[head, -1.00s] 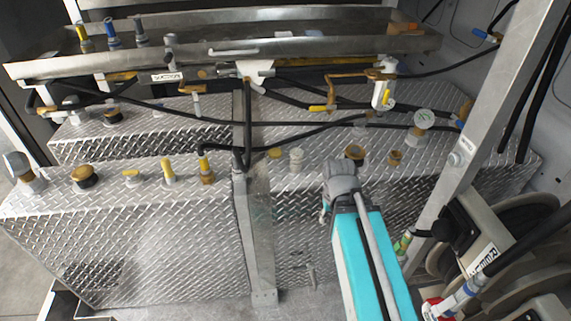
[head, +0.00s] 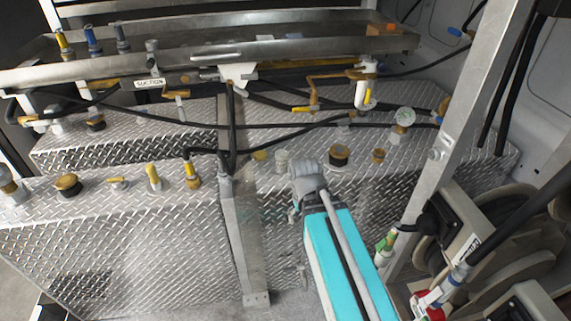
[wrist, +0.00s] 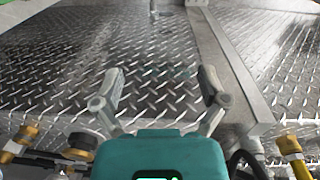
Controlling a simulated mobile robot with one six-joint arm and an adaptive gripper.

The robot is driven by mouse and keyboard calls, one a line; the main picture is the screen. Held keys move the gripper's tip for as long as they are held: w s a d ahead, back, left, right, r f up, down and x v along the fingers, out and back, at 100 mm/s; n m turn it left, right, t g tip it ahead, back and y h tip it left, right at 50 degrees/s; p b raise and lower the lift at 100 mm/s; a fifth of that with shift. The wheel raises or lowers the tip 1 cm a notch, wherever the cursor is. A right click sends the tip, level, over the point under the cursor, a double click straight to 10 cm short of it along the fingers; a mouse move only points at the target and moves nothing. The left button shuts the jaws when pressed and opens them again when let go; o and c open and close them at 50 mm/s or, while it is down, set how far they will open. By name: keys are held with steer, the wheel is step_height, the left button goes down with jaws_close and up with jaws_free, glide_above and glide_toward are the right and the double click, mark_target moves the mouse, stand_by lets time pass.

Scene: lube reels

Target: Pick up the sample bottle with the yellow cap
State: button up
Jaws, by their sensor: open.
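Three slim sample bottles stand upright in the long metal tray at the upper left of the head view. The one with the yellow cap (head: 62,41) is leftmost. Beside it are a blue-capped bottle (head: 92,40) and a grey-capped bottle (head: 122,40). No sample bottle shows in the wrist view.
A metal tray (head: 200,72) runs along the back, with hoses and valves below it. Diamond-plate tanks (head: 150,235) carry brass fittings and yellow valves (head: 153,177). A metal post (head: 450,140) and hose reels (head: 500,240) stand at the right.

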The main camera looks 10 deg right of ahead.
steer(key=w+a+n+h+b, duration=0.2)
steer(key=w+n+h, duration=0.1)
steer(key=w+n, duration=0.25)
steer(key=n+t+h+b, duration=0.3)
steer(key=n+h, duration=0.3)
steer(key=n, duration=0.5)
glide_toward(276, 158)
steer(key=s+d+f, duration=0.1)
steer(key=s, duration=0.1)
steer(key=s+d+f, duration=0.1)
steer(key=s+f, duration=0.1)
steer(key=s+d+f, duration=0.1)
steer(key=s+f, duration=0.1)
steer(key=shift+s+d+f, duration=0.1)
steer(key=shift+s+f, duration=0.1)
steer(key=shift+f, duration=0.05)
steer(key=w+a+r+n+t+h, duration=0.2)
steer(key=w+a+r+n+h, duration=0.1)
steer(key=w+a+n, duration=0.1)
steer(key=shift+w+a+r+n+b, duration=0.3)
steer(key=shift+a+n, duration=0.35)
steer(key=shift+a, duration=0.15)
steer(key=shift+b+x, duration=1.65)
steer(key=shift+x, duration=2.7)
